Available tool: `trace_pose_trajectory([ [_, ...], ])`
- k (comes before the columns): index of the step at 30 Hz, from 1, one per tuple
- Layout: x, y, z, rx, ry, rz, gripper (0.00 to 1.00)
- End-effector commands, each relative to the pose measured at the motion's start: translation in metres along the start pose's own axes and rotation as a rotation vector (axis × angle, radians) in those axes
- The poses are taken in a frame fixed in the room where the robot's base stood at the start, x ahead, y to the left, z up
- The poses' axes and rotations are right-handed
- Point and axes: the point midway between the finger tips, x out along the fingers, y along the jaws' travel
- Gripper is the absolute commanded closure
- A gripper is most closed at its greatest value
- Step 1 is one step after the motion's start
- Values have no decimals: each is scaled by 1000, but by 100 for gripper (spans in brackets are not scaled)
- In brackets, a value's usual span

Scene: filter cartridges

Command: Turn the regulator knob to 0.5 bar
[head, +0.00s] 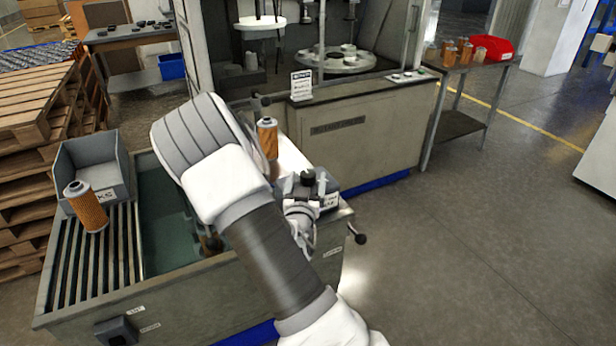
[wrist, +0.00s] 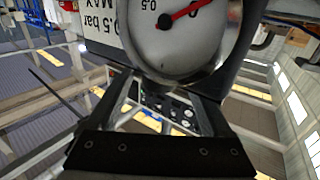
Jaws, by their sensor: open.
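A black knob (head: 307,177) shows at the right end of the test bench in the head view, just beyond my gripper (head: 303,207). In the wrist view a round gauge (wrist: 188,50) with a pale face fills the top middle, cut off by the frame edge. Its red needle (wrist: 182,14) points up and right, close to the 0 mark; a 0.5 mark is at the upper left. A white label (wrist: 104,25) reading "0.5 bar MAX" is left of it. My gripper (wrist: 170,95) is open, its fingers reaching up beneath the gauge. I cannot tell whether they touch the knob.
An orange filter cartridge (head: 267,138) stands behind my arm, and another (head: 86,206) is on the slatted rack at left beside a grey bin (head: 92,170). A black ball-ended lever (head: 360,238) sticks out at the bench's right. Open floor lies to the right.

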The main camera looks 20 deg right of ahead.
Motion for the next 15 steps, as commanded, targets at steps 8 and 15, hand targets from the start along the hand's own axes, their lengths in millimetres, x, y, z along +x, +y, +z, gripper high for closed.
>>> trace_pose_trajectory([
  [8, 15, 1, 0, -1, 0, 1, 16],
  [15, 15, 0, 0, -1, 0, 1, 23],
])
